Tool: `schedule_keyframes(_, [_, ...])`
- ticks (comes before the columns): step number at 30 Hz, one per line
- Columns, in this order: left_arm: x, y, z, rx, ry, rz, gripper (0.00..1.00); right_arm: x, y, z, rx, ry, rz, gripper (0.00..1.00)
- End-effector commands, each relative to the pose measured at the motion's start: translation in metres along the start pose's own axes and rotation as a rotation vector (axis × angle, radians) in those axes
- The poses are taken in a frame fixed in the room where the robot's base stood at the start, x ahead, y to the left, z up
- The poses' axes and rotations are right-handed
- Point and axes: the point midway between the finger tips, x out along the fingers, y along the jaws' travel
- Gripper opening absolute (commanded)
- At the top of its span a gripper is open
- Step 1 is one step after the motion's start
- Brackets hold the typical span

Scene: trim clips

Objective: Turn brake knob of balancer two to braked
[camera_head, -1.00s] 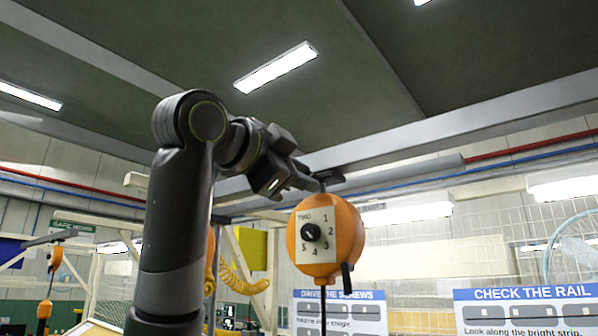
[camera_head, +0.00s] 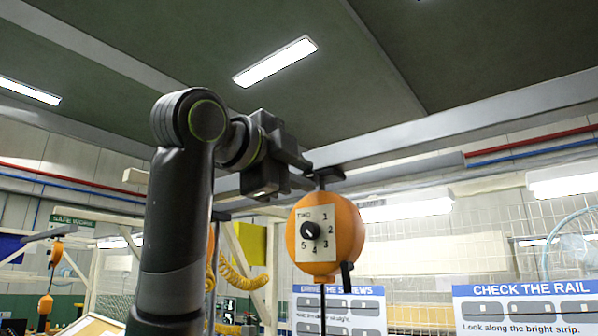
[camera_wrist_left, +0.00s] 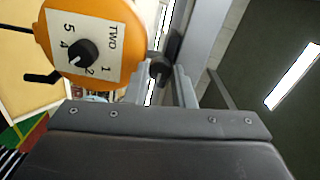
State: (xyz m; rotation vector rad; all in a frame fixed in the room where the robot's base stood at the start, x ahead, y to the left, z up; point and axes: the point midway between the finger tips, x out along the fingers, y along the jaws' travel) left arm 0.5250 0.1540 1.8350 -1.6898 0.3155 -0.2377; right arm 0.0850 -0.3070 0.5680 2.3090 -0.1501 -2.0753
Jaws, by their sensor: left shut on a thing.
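Balancer two (camera_head: 350,232) is a round orange housing hanging under an overhead rail. Its white plate reads TWO and carries a black dial (camera_head: 310,230) ringed by numbers. The balancer (camera_wrist_left: 125,25) also shows at the upper left of the left wrist view. My left gripper (camera_head: 304,182) is above the housing, at its hanger. In the left wrist view my left gripper (camera_wrist_left: 160,78) is shut on a small dark round knob (camera_wrist_left: 158,69), apparently the brake knob. The fingers partly cover it, and its setting cannot be read. My right gripper is not in view.
The grey overhead rail (camera_head: 440,131) runs just above the gripper. A dark lever (camera_head: 347,275) sticks out at the balancer's lower right. A yellow coiled hose (camera_head: 240,276) hangs left of it. Other orange balancers (camera_head: 46,303) hang far left. Signs (camera_head: 525,308) stand behind.

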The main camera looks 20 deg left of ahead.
Motion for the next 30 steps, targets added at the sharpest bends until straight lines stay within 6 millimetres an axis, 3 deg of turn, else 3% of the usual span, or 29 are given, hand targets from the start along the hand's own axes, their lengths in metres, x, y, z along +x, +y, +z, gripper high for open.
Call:
schedule_keyframes(6, [0.000,0.000,0.000,0.001,0.001,0.000,0.00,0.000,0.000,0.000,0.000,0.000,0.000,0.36])
schedule_keyframes(7, [0.000,0.000,0.000,0.000,0.001,0.000,0.23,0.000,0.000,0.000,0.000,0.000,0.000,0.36])
schedule_keyframes(12, [0.000,0.000,0.000,0.000,0.001,0.000,0.44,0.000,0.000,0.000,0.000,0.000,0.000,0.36])
schedule_keyframes(23, [-0.005,0.001,0.000,-0.001,-0.001,-0.002,0.44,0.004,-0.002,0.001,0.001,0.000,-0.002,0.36])
schedule_keyframes(30, [-0.049,0.004,0.001,0.000,-0.001,-0.006,0.44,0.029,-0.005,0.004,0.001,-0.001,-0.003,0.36])
